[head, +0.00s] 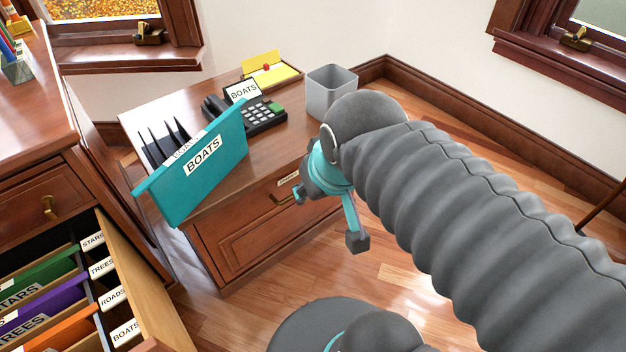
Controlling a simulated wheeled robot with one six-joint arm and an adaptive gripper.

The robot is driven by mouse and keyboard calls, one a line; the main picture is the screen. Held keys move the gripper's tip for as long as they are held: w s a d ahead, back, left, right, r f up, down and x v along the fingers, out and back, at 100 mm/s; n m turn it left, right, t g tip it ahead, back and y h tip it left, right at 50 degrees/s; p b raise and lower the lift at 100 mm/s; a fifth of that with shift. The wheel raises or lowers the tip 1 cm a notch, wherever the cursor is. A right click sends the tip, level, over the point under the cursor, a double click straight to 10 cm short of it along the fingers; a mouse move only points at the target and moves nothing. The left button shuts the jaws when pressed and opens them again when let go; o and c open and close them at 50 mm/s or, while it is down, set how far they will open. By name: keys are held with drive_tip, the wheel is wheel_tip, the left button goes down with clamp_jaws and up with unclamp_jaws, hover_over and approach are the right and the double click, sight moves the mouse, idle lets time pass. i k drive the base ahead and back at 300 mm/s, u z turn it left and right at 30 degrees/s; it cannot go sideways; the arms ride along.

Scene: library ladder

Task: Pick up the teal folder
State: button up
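The teal folder (195,176), labelled BOATS, stands upright but angled at the front of a black rack with pointed dividers on the low wooden cabinet (215,235). It reaches past the cabinet's left front edge. My gripper (328,220) is to the right of the folder, by the cabinet's front right corner. Its fingers are spread apart with nothing visible between them. It does not touch the folder. Part of the gripper is hidden behind my arm's wrist.
A black phone (262,115), a BOATS card (243,91), a yellow note holder (268,72) and a grey bin (331,92) are near the cabinet's back. An open drawer (150,295) of labelled folders is at lower left. Wooden floor lies right.

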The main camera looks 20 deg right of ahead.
sight(183, 181)
drive_tip(key=z, duration=0.5)
drive_tip(key=k, duration=1.2)
drive_tip(key=u, duration=0.55)
drive_tip(key=i, duration=0.8)
drive_tip(key=u, duration=1.25)
drive_tip(key=i, duration=0.25)
drive_tip(key=u, duration=0.2)
